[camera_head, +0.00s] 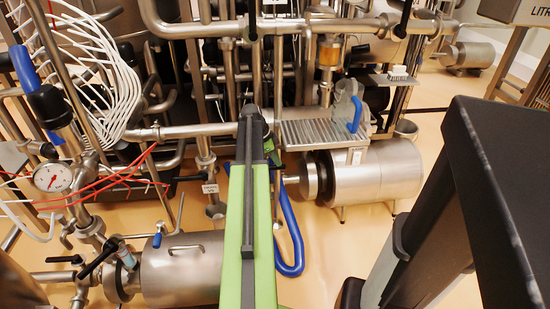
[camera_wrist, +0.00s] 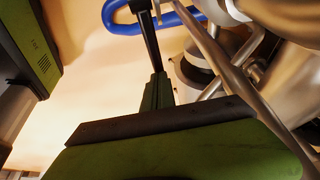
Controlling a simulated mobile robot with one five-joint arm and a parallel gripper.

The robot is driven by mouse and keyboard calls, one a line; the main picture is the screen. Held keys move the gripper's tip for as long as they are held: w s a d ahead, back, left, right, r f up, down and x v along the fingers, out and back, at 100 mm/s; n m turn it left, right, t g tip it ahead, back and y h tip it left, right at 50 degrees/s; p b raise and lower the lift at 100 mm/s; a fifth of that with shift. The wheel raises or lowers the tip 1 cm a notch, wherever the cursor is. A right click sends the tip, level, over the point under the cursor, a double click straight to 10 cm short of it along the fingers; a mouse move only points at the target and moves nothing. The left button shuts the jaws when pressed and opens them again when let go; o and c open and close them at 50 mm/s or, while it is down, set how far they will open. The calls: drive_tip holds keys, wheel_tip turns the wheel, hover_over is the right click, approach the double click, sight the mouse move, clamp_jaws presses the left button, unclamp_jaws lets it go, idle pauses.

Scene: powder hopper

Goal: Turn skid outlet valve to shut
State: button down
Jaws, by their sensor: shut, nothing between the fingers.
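My gripper (camera_wrist: 148,35) shows in the wrist view as a narrow dark shape rising from a green base, with its fingers together and nothing held. In the head view my green arm reaches up the middle and hides what lies behind it. A small white tag (camera_head: 210,188) hangs on an upright pipe just left of my arm, with a round fitting (camera_head: 215,211) below it. The tag's writing is too small to read. Which valve is the skid outlet valve, and how its handle is turned, I cannot tell.
A blue hose (camera_head: 292,240) loops on the floor right of my arm and shows in the wrist view (camera_wrist: 125,29). A steel motor (camera_head: 375,175) stands right, a steel cylinder (camera_head: 180,270) lower left. A gauge (camera_head: 53,177) and red and white lines crowd the left.

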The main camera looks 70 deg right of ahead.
drive_tip(key=p+v, duration=1.7)
drive_tip(key=shift+a+r, duration=0.15)
drive_tip(key=shift+a, duration=0.05)
drive_tip(key=shift+w, duration=0.1)
